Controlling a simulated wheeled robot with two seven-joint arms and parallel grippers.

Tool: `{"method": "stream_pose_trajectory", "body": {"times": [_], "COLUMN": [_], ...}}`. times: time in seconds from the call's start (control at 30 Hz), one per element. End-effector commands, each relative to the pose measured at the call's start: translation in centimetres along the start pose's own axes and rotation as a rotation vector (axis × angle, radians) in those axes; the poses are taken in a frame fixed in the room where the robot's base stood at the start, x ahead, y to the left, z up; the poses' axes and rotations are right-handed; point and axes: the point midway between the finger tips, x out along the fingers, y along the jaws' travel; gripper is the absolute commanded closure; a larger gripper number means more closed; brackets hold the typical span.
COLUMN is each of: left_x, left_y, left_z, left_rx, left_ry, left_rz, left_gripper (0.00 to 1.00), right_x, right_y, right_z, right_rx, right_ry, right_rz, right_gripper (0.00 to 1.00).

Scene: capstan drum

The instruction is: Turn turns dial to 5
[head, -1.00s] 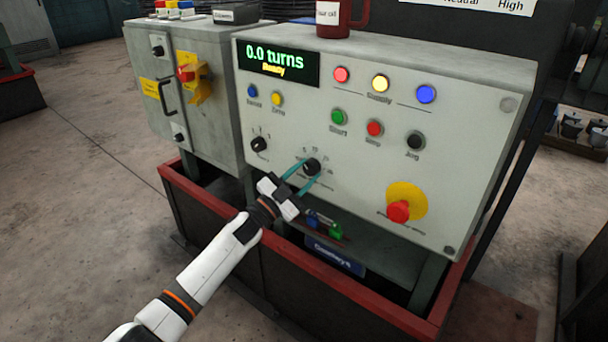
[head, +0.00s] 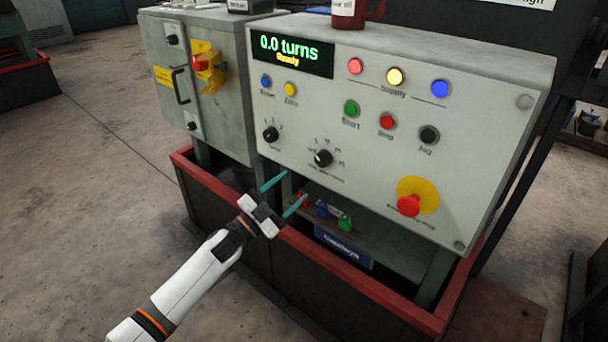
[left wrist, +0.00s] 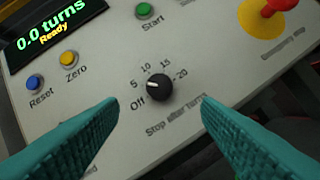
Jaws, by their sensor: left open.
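The turns dial (head: 323,158) is a black knob low in the middle of the grey panel. In the left wrist view the dial (left wrist: 159,88) has marks Off, 5, 10, 15 and 20, with "Stop after turns" below. Its white pointer line points left and slightly up, at about the 5 mark. My left gripper (head: 294,187) is open, with teal fingers apart and nothing between them. It is below and left of the dial in the head view, clear of it. In the left wrist view the fingers lie either side below the dial. My right gripper is not in view.
The display (head: 291,53) reads "0.0 turns" and "Ready". Another black knob (head: 271,134) is left of the dial. A red emergency stop (head: 408,206) is at the lower right. Several buttons sit above. Padlock-like blue and green items (head: 344,223) are under the panel.

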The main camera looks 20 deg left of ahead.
Motion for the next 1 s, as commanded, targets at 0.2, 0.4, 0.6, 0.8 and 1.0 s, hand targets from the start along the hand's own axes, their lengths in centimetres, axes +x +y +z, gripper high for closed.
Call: {"method": "stream_pose_trajectory", "body": {"times": [0.2, 0.4, 0.6, 0.8, 1.0], "left_x": [-2.6, -2.9, -2.9, -3.0, -5.1], "left_y": [0.0, 0.0, 0.0, -0.2, -3.4], "left_z": [0.0, 0.1, 0.0, -0.1, -3.0], "left_rx": [0.002, 0.002, 0.001, -0.003, -0.089], "left_ry": [0.0, -0.002, -0.001, 0.009, 0.235], "left_rz": [-0.001, 0.0, 0.0, 0.003, 0.058], "left_gripper": [0.42, 0.42, 0.42, 0.42, 0.42], "right_x": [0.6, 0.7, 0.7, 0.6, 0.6], "right_y": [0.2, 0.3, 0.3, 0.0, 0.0], "right_z": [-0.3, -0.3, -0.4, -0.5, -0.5], "right_rx": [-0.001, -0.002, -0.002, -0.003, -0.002], "right_ry": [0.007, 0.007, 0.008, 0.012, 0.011], "right_rz": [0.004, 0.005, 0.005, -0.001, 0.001], "right_gripper": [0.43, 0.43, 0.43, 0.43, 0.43]}}
